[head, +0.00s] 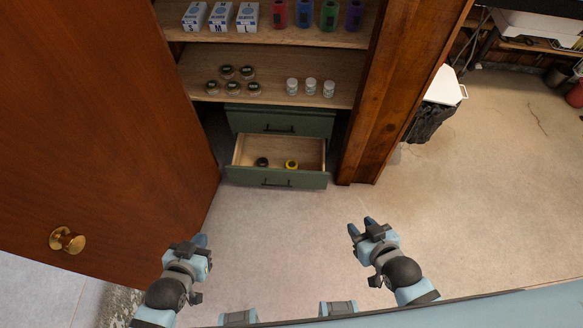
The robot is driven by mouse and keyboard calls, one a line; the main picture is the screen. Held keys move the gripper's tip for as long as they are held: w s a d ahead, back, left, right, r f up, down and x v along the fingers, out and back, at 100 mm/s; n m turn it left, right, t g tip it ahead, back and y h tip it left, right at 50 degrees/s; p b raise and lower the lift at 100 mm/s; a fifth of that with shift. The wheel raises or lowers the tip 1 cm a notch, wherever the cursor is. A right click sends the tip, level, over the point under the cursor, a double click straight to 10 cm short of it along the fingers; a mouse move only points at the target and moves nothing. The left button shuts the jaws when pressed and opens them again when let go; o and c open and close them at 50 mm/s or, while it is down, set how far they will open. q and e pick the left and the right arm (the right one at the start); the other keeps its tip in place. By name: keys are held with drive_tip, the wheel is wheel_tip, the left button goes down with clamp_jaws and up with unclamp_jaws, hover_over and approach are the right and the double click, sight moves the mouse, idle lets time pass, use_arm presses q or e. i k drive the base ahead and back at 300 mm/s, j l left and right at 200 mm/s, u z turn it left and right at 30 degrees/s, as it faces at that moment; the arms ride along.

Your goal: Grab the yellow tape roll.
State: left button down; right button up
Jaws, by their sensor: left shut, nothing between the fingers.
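The yellow tape roll (291,165) lies in the open lower drawer (310,150) of the cabinet, right of a black roll (262,162). My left gripper (201,239) is shut and empty, low in the head view, in front of and left of the drawer. My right gripper (361,224) is open and empty, in front of and right of the drawer. Both grippers are well apart from the tape roll.
A closed green drawer (280,122) sits above the open one. Shelves above hold several jars (228,88), white bottles (311,86) and boxes (220,17). An open wooden door (100,110) stands at left, a wooden post (385,95) at right. The floor before the drawer is clear.

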sight(292, 162)
drive_tip(key=i+u, duration=0.25)
drive_tip(key=i, duration=0.25)
drive_tip(key=i+l+u, duration=0.25)
drive_tip(key=i, duration=0.2)
drive_tip(key=i+l+u, duration=0.2)
drive_tip(key=i, duration=0.3)
